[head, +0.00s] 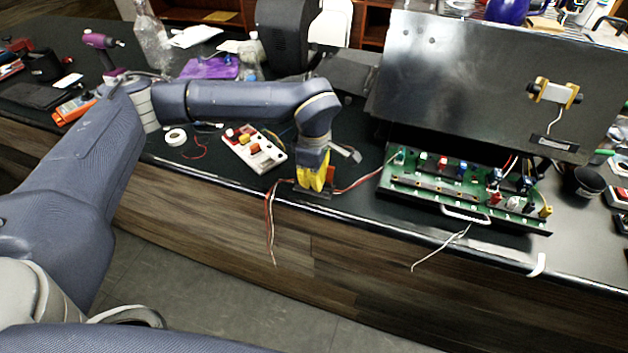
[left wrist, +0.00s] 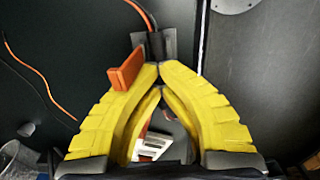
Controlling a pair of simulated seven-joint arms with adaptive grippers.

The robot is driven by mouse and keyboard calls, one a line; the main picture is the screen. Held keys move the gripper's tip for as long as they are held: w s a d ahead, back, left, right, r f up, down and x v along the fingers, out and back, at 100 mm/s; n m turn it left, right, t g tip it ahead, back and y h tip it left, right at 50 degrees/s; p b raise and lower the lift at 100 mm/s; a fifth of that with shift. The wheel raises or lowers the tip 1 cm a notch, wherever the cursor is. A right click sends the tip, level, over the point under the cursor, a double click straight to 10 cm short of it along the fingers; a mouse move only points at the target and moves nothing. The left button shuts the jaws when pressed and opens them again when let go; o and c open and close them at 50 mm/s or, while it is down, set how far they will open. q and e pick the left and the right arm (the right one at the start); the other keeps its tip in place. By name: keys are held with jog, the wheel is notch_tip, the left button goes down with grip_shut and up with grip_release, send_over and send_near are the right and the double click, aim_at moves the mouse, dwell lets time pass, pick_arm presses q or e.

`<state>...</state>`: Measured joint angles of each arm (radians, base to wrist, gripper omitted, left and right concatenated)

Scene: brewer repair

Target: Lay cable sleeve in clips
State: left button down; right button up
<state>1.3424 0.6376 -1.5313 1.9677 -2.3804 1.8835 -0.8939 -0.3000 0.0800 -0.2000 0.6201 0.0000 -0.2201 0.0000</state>
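My left gripper (head: 313,182), with yellow fingers, is low at the table's front edge, left of the open brewer base. In the left wrist view, its fingertips (left wrist: 158,68) come together at the end of a dark cable sleeve (left wrist: 156,45) with an orange and a dark wire leaving it. An orange tab (left wrist: 125,72) sits by the left fingertip. In the head view, red and white wires (head: 270,222) hang over the edge, and a red wire (head: 358,183) runs right to the base. A white cylinder (head: 553,92) sits between yellow holders on the raised panel. My right gripper is out of view.
The green board (head: 425,176) in the brewer base carries coloured parts and a dark bar. The metal panel (head: 470,75) stands tilted behind it. A white switch block (head: 252,148) lies left of my gripper. A white loose wire (head: 440,248) hangs over the front edge.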

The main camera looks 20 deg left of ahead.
pick_arm(q)
jog(key=c, duration=2.2)
grip_release()
jog(key=c, duration=1.5)
grip_release()
notch_tip(320, 180, up, 12)
jog(key=shift+f, duration=0.1)
